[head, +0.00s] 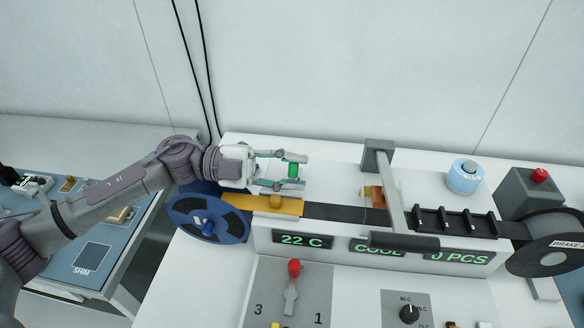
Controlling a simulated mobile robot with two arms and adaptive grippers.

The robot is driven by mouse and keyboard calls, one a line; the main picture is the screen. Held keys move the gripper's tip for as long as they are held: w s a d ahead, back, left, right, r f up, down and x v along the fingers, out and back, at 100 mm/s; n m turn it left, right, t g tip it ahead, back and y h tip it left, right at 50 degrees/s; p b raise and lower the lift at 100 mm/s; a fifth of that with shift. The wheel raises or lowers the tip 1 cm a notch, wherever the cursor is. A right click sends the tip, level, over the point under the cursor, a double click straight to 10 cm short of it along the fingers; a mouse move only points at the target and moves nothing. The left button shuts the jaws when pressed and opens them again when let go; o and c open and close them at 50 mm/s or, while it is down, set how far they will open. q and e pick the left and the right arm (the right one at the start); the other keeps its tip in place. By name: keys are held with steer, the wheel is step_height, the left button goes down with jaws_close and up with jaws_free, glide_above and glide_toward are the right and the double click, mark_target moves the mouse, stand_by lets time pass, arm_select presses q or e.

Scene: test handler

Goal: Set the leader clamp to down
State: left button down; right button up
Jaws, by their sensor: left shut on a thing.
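My left gripper (293,171) reaches in from the left above the white machine top. Its two fingers are closed on a small green piece (293,170), which looks like the grip of the leader clamp. I cannot see how the green piece joins the machine, or clearly tell whether the clamp is up or down. Just in front of the gripper, the yellow leader strip (240,202) with a small orange block (275,201) runs from the blue reel (208,218) to the dark track (335,212). My right gripper is not in view.
A grey frame with a long bar (392,190) crosses the track to the right. A blue round button unit (464,177), a red button box (538,184) and a dark reel (553,246) stand farther right. A red-tipped lever (292,280) and a black dial (409,313) are in front.

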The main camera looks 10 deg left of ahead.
arm_select(q)
steer(key=shift+r, duration=0.1)
steer(key=c, duration=0.9)
jaws_free()
steer(key=shift+a, duration=0.35)
steer(key=a, duration=1.1)
steer(key=shift+a, duration=0.15)
